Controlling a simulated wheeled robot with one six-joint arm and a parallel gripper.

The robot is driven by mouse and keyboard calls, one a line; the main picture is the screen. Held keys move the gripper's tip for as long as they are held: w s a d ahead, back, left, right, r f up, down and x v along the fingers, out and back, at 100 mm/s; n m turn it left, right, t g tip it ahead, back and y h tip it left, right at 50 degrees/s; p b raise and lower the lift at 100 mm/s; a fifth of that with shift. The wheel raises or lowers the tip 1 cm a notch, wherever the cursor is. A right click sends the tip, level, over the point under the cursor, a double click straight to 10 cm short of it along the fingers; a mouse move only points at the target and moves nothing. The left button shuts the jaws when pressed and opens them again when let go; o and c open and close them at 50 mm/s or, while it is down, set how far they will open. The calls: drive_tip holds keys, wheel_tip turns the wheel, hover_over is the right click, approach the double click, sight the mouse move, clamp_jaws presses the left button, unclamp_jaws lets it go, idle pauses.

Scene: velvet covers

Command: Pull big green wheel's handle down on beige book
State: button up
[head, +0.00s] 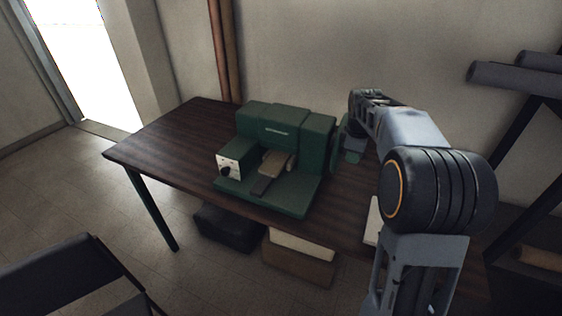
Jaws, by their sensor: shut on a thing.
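A green press-like machine (285,130) stands on the dark wooden table. The beige book (273,163) lies on its front bed, partly under the machine's body. The big green wheel (350,155) shows only in part at the machine's right side, mostly hidden by my arm. My gripper (364,98) is at the top of the wheel, right of the machine. It is shut on the wheel's handle, but the fingertips and handle are hard to make out.
The table (175,130) is clear on its left. A pale object (373,222) lies right of the machine, partly behind my arm. Boxes (298,262) sit under the table. A dark chair (75,275) stands at lower left, and a rack with rolls (510,75) at right.

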drive_tip(key=shift+o, duration=0.2)
drive_tip(key=shift+s+a+f, duration=0.1)
drive_tip(key=shift+s+f, duration=0.15)
drive_tip(key=shift+f, duration=0.25)
drive_tip(key=shift+o, duration=0.2)
drive_tip(key=shift+s+f, duration=0.1)
drive_tip(key=shift+f, duration=0.05)
drive_tip(key=shift+w+d+r+p, duration=0.2)
drive_tip(key=shift+w+r+p, duration=0.15)
drive_tip(key=shift+r+p, duration=0.2)
drive_tip(key=shift+c, duration=0.4)
drive_tip(key=o, duration=1.8)
drive_tip(key=shift+w+r, duration=0.1)
drive_tip(key=shift+r, duration=0.05)
drive_tip(key=shift+c, duration=0.2)
drive_tip(key=shift+r, duration=0.15)
